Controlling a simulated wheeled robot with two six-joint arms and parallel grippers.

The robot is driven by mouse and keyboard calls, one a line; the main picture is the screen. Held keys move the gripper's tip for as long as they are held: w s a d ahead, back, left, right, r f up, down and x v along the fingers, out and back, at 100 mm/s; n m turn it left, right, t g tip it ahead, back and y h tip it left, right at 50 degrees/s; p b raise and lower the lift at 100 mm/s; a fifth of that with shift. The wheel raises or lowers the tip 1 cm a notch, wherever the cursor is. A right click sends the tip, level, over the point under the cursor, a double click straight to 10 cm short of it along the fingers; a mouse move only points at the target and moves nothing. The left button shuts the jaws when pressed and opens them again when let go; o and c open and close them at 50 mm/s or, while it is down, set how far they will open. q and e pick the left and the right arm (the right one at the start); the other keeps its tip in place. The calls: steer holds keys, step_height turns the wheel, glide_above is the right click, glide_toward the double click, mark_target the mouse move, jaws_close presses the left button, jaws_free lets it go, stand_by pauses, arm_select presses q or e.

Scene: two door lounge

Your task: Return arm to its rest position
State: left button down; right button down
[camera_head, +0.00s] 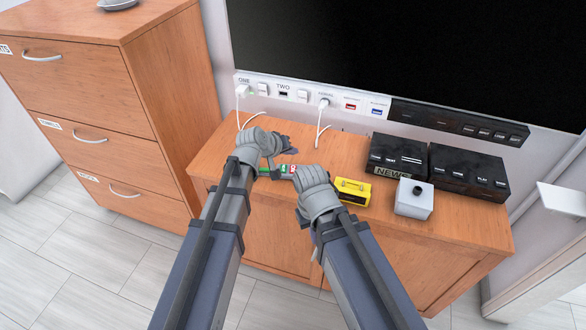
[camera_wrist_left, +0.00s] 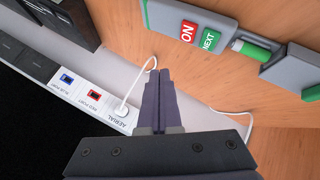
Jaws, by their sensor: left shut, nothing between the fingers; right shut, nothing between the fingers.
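My left gripper (camera_head: 284,146) is over the cabinet top, just behind the remote-like device (camera_head: 277,171). In the left wrist view my left gripper (camera_wrist_left: 158,95) has its dark fingers together, with nothing between them.
A yellow box (camera_head: 353,191), a white box with a dark knob (camera_head: 414,199) and two black units (camera_head: 397,157) (camera_head: 468,172) stand on the wooden cabinet (camera_head: 270,215). White cables hang from the socket strip (camera_head: 303,96) below the screen (camera_head: 400,50). A drawer cabinet (camera_head: 80,90) stands left.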

arm_select(q)
steer(key=shift+s, duration=0.1)
steer(key=s+a+m+g+y+p, duration=0.2)
steer(key=s+g+y+p, duration=0.1)
steer(key=s, duration=0.9)
steer(key=s+a+r+m+g+y+p, duration=0.1)
steer(key=s+a+m+g+y+p, duration=0.2)
steer(key=s, duration=1)
steer(key=shift+s+a+m+g+y+p, duration=0.3)
steer(key=shift+g+y+p, duration=0.1)
steer(key=shift+g+p, duration=0.5)
steer(key=shift+r, duration=0.1)
